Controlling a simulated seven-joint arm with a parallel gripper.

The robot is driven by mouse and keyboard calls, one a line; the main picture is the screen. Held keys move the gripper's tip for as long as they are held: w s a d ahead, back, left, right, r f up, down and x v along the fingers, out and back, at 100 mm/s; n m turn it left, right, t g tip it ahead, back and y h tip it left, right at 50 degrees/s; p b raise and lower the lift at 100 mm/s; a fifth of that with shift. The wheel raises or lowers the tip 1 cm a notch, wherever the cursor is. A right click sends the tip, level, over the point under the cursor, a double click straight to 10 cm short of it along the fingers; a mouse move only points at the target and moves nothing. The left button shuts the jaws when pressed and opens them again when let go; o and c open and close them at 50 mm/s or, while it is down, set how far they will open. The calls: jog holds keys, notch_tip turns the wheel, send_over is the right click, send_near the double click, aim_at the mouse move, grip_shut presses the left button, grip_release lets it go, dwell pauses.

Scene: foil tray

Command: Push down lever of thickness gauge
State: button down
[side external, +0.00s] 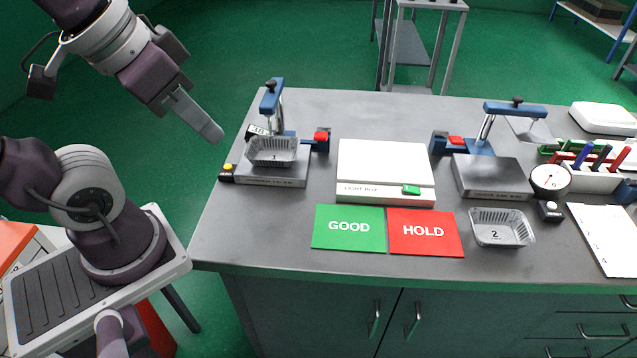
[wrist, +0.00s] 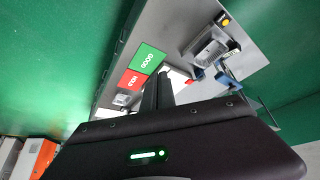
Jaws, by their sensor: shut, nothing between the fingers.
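Two blue-armed bench devices are in the side view; their front labels are too small to read. The left device (side external: 270,183) has a small digital display, a yellow button and a lever with a red tip (side external: 321,138) on its right. Foil tray 1 (side external: 273,160) sits on its plate and also shows in the wrist view (wrist: 207,48). The right device (side external: 490,180) has a red-tipped lever (side external: 455,141) on its left and an empty plate. Both levers look raised. My gripper (side external: 212,134) is shut and empty, above and left of the left device, touching nothing.
A white light box (side external: 385,162) stands between the devices, with the green GOOD card (side external: 348,227) and red HOLD card (side external: 424,232) before it. Foil tray 2 (side external: 500,228), a dial gauge (side external: 550,180) and a pen rack (side external: 590,178) are to the right. The bench's front left is clear.

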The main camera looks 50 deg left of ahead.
jog(key=shift+s+d+f, duration=0.1)
jog(key=shift+s+f, duration=0.2)
jog(key=shift+s, duration=0.35)
